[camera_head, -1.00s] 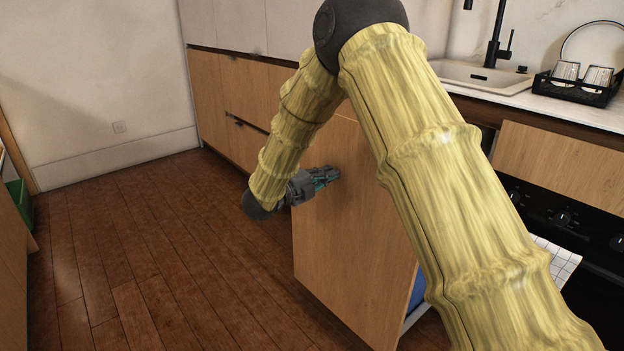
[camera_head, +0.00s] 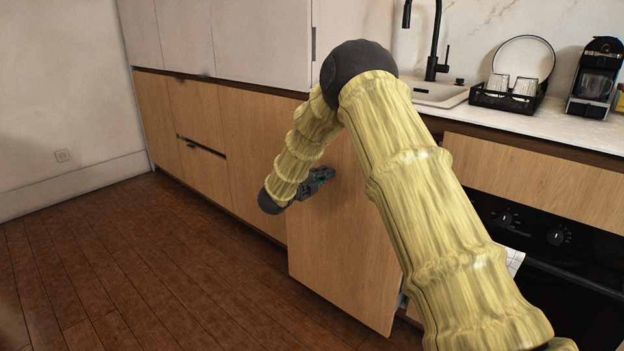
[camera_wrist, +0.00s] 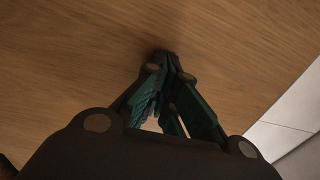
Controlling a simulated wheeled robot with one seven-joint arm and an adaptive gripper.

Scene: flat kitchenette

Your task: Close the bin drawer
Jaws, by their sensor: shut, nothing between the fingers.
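The bin drawer's wooden front (camera_head: 345,250) stands out from the cabinet row in the head view, partly open. Its right edge shows a narrow gap with a sliver of its side. My gripper (camera_head: 328,174) is shut and empty, with its fingertips at the upper part of the front's outer face. In the wrist view, my gripper (camera_wrist: 165,62) has its fingertips together, at or very near the wooden surface (camera_wrist: 70,45). My yellow arm hides the upper right part of the drawer front.
A black oven (camera_head: 550,255) is right of the drawer, with a towel (camera_head: 514,260) partly hidden by my arm. Closed cabinets (camera_head: 200,120) line the left. The wooden floor (camera_head: 130,270) at left is clear. The counter holds a dish rack (camera_head: 508,98) and a coffee machine (camera_head: 595,80).

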